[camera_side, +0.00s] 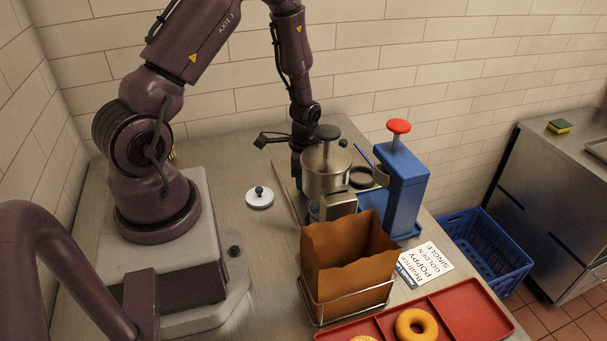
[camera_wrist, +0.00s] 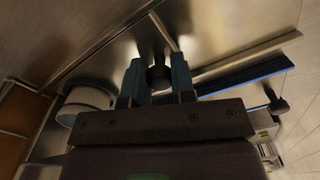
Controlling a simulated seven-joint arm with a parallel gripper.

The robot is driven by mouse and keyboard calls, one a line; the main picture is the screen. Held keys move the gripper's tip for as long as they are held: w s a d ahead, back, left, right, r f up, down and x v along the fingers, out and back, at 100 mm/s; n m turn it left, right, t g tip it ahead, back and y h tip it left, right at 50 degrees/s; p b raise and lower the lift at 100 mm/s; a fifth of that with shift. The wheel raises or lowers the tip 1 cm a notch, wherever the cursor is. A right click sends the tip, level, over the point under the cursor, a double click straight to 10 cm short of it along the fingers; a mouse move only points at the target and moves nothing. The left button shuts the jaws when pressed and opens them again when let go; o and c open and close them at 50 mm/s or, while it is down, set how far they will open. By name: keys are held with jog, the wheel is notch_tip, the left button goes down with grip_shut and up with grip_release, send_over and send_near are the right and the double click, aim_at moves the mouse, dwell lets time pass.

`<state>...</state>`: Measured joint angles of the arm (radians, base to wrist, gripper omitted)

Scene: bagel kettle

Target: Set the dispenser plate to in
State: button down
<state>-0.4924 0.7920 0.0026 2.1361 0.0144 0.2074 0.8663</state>
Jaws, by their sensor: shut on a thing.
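The steel dispenser (camera_side: 326,172) with a black knob on top (camera_side: 327,132) stands upright at the centre of the side view. My gripper shows in the wrist view (camera_wrist: 157,68), its two blue-grey fingers shut on a dark round knob (camera_wrist: 160,76). A thin pale rod or edge (camera_wrist: 163,30) runs close beyond this knob. In the side view my wrist comes down behind and left of the steel dispenser, which hides the fingertips and the held knob. I cannot tell how far in or out the dispenser plate sits.
A blue press (camera_side: 408,190) with a red knob stands right of the dispenser. A white lid (camera_side: 259,198) lies to its left. In front are a brown paper bag (camera_side: 345,265) in a wire holder and a red tray (camera_side: 470,315) with bagels. A label card (camera_side: 425,265) lies nearby.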

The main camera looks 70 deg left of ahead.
jog(key=c, duration=0.9)
grip_release()
jog(key=shift+d, duration=0.35)
jog(key=shift+c, duration=0.2)
jog(key=shift+a, duration=0.1)
notch_tip(320, 180, up, 13)
jog(key=w+d+r+n+t, duration=0.1)
jog(key=w+d+r+t, duration=0.1)
jog(key=d+r, duration=0.3)
jog(key=w+d+r+n+t, duration=0.2)
jog(key=d+r+t, duration=0.15)
jog(key=r, duration=0.35)
jog(key=s+d+r, duration=0.3)
jog(key=s+r, duration=0.1)
jog(key=s, duration=0.2)
jog(key=s+d+r+n, duration=0.1)
jog(key=s+d+r, duration=0.2)
jog(key=s, duration=0.4)
jog(key=shift+d+r, duration=0.25)
jog(key=shift+r, duration=0.15)
